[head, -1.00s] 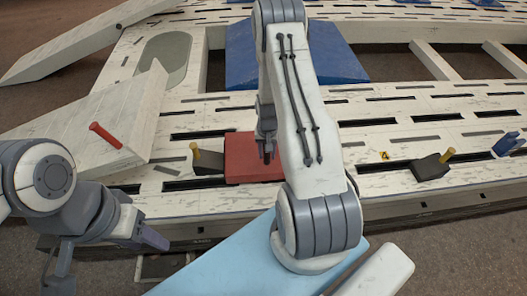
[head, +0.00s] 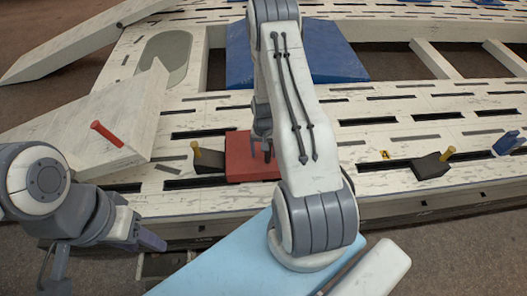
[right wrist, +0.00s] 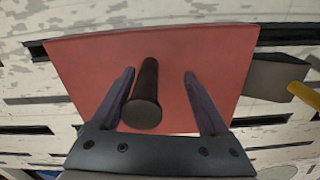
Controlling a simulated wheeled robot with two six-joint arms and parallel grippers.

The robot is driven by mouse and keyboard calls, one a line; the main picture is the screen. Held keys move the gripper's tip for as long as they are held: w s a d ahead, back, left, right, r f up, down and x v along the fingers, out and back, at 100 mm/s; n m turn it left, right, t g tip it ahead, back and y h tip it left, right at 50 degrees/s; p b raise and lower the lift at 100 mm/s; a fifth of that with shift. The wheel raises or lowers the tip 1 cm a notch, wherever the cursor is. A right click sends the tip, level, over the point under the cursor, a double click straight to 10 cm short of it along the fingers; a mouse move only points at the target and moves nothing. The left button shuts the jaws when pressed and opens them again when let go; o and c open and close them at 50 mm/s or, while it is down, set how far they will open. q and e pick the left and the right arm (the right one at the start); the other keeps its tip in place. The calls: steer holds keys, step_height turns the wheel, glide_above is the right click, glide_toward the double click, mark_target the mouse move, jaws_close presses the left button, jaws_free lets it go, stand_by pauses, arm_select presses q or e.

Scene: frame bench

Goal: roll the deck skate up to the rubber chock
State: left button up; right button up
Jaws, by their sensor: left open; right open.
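The deck skate (head: 250,160) is a flat red block on the pale slotted bench; its dark upright post (right wrist: 146,95) shows in the right wrist view. A dark rubber chock (head: 208,159) with a yellow peg stands at the skate's left side; it shows at the right in the right wrist view (right wrist: 272,78). They look touching or nearly so. My right gripper (head: 262,152) is open over the skate, its fingers on either side of the post with gaps, in the right wrist view (right wrist: 159,73). My left gripper (head: 105,264) is open and empty, low at the front left.
A second dark wedge (head: 430,166) with a yellow peg sits to the right, near a blue piece (head: 508,143). A white wedge with a red peg (head: 107,134) stands at the left. A blue panel (head: 335,55) lies behind. Slots run across the bench.

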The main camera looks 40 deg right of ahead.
step_height(320, 180, up, 9)
steer(key=shift+w+r+p, duration=0.1)
steer(key=shift+r+p, duration=0.1)
steer(key=shift+p, duration=0.55)
steer(key=shift+r, duration=0.55)
